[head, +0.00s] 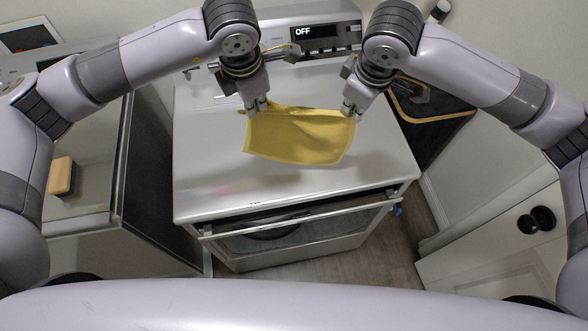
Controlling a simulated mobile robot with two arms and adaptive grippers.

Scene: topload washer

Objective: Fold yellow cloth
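Whether the right fingers pinch the fabric is hard to see. Part of the cloth's far edge looks bunched near the left gripper.
The washer's control panel (315,38) with an "OFF" display stands behind the cloth. A front door or handle bar (300,215) sticks out below the top. A counter with a wooden block (61,176) is at left. A white cabinet with a dark knob (543,217) is at right.

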